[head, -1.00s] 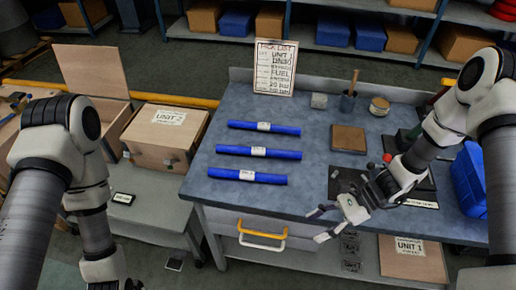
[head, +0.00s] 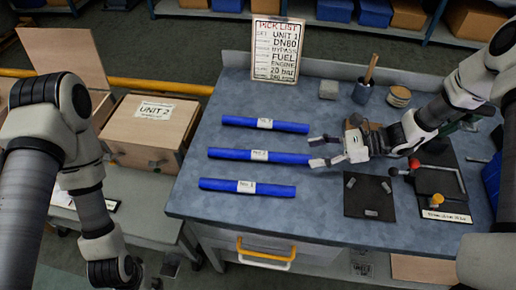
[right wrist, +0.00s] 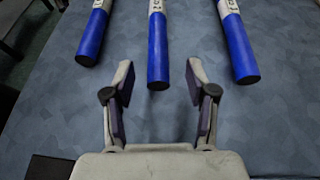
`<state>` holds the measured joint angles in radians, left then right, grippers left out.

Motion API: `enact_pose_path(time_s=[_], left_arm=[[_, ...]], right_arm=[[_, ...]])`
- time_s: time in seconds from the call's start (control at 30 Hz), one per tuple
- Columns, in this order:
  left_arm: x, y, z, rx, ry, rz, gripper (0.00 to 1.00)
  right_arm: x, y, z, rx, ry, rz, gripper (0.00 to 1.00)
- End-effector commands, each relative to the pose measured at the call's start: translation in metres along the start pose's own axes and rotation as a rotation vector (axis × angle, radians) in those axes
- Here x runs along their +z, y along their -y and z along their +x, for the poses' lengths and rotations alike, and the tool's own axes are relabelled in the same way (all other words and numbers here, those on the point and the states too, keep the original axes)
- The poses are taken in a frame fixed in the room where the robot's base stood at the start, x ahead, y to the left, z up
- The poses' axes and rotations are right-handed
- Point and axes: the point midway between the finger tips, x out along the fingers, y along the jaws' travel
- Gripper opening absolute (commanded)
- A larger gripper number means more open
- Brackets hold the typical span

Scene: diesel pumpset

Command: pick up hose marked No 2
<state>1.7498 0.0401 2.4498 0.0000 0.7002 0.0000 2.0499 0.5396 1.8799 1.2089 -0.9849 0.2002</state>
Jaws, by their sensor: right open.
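Three blue hoses with white labels lie parallel on the grey-blue bench: a far hose (head: 285,126), a middle hose (head: 230,153) and a near hose (head: 215,185). The middle label seems to read No 2, but the print is too small to be sure. My right gripper (head: 316,151) is open and empty at the right end of the middle hose. In the right wrist view the open fingers (right wrist: 159,97) point at the end of the middle hose (right wrist: 158,55), with the other hoses outside them.
A pick list board (head: 277,50) stands at the bench's back. A black mat (head: 369,196) with small parts lies right of the hoses, beside a tray with red and yellow fittings. A wooden UNIT 2 box (head: 150,135) stands left. The bench around the hoses is clear.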

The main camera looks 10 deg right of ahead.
Motion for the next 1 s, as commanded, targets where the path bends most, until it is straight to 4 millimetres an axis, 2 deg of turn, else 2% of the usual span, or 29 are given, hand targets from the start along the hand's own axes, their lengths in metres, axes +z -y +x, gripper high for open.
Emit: enact_pose_path(time_s=[0.4,0.6,0.63,0.7,0.77,0.8,1.0], left_arm=[[0.000,0.000,-0.015,0.000,0.000,0.000,0.40],[0.000,0.000,-0.014,0.000,0.000,0.000,0.40],[0.000,0.000,-0.014,0.000,0.000,0.000,0.40],[0.000,0.000,-0.014,0.000,0.000,0.000,0.40],[0.000,0.000,-0.014,0.000,0.000,0.000,0.40],[0.000,0.000,-0.014,0.000,0.000,0.000,0.40],[0.000,0.000,-0.014,0.000,0.000,0.000,0.40]], right_arm=[[-0.001,0.001,0.061,0.004,-0.002,-0.001,0.57],[-0.002,0.001,0.063,0.000,-0.001,-0.001,0.57],[-0.002,0.001,0.063,0.000,-0.001,-0.001,0.53],[-0.002,0.001,0.063,0.000,-0.001,-0.001,0.29],[-0.002,0.001,0.063,0.000,-0.002,-0.001,0.07],[-0.002,0.001,0.063,0.001,-0.002,-0.001,0.00],[-0.002,0.001,0.063,0.001,-0.002,0.000,0.00]])
